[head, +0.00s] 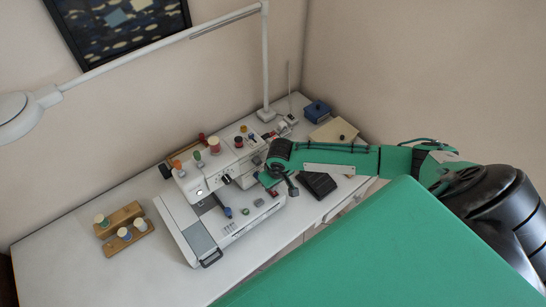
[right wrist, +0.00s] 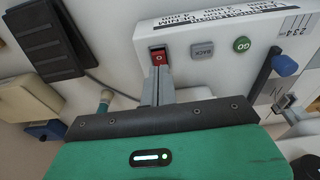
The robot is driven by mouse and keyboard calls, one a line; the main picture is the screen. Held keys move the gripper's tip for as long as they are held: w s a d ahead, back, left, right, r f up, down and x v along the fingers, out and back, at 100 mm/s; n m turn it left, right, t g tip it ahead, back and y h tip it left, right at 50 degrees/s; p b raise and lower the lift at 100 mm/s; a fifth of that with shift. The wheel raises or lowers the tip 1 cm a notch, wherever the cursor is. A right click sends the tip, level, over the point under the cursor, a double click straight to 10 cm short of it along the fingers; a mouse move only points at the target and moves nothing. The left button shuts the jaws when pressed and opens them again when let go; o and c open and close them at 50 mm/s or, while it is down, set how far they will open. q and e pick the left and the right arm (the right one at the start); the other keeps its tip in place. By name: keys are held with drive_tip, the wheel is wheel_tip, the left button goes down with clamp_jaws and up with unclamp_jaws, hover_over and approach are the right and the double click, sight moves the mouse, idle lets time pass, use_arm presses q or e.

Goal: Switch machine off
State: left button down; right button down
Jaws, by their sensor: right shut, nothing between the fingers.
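The machine is a white sewing machine (head: 185,228) on the table, its base running diagonally in the head view. A red rocker switch marked O (right wrist: 159,57) sits on its front panel in the right wrist view, set in a dark frame. Beside it are a grey BACK button (right wrist: 202,50) and a green GO button (right wrist: 242,44). My right gripper (right wrist: 158,78) is shut and empty, its fingertips right at the lower edge of the red switch. I cannot tell whether they touch it. In the head view the right gripper (head: 272,187) is over the machine's right end. My left gripper is out of view.
A black foot pedal (head: 318,184) lies right of the machine. A wooden spool rack (head: 124,230) stands at left. A blue box (head: 317,110) and a tan box (head: 334,132) are at the back right. A white lamp (head: 165,57) arches above. A blue-tipped lever (right wrist: 284,65) sticks out beside the buttons.

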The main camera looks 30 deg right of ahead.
sight(274, 193)
drive_tip(key=shift+f+b, duration=0.45)
drive_tip(key=shift+f, duration=0.65)
idle(0.6)
drive_tip(key=shift+r, duration=0.1)
wheel_tip(274, 193, up, 7)
drive_tip(key=p, duration=0.8)
idle(0.5)
